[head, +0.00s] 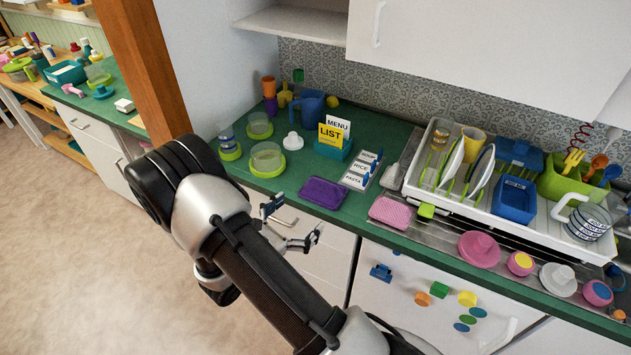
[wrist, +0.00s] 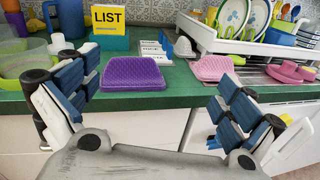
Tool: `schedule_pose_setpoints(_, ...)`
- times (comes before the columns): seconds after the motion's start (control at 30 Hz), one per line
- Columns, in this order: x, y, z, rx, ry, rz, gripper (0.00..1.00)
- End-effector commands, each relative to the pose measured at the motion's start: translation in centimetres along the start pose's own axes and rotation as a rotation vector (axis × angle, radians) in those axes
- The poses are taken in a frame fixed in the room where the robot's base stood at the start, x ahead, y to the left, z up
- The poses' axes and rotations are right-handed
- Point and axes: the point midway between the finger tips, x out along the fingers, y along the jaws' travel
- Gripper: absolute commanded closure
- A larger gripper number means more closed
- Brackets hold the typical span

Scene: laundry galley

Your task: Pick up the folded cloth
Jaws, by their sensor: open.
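A purple folded cloth (head: 323,192) with a textured surface lies flat near the front edge of the green counter. It also shows in the wrist view (wrist: 132,73), ahead of and between my fingers. A pink ribbed, folded-looking piece (head: 391,211) lies to its right and shows in the wrist view (wrist: 212,67); I cannot tell for sure whether it is cloth or a sponge. My gripper (head: 293,222) is open and empty, in front of the counter edge. Its two blue-padded fingers stand wide apart in the wrist view (wrist: 150,103), touching neither piece.
Behind the purple cloth stand a teal holder with a yellow LIST card (head: 331,134) and white labelled cards (head: 357,174). A white dish rack (head: 408,187) with plates is on the right. White cabinet fronts drop below the counter edge.

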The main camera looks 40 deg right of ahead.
Motion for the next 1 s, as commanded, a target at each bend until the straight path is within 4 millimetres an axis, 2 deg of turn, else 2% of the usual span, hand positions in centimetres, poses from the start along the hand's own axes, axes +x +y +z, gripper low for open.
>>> schedule_pose_setpoints(0.03,-0.2,0.3,-1.6,-0.044,-0.009,0.050,0.00)
schedule_pose_setpoints(0.1,-0.5,0.8,-3.2,-0.084,-0.016,0.111,0.00)
schedule_pose_setpoints(0.2,-0.8,1.2,-4.8,-0.116,-0.020,0.167,0.00)
schedule_pose_setpoints(0.3,-0.4,1.4,-5.4,-0.128,-0.022,0.188,0.00)
schedule_pose_setpoints(0.37,0.3,1.5,-5.6,-0.129,-0.022,0.189,0.00)
schedule_pose_setpoints(0.8,9.3,3.2,-5.4,-0.126,-0.023,0.186,0.00)
schedule_pose_setpoints(1.0,11.0,3.6,-5.4,-0.128,-0.022,0.190,0.00)
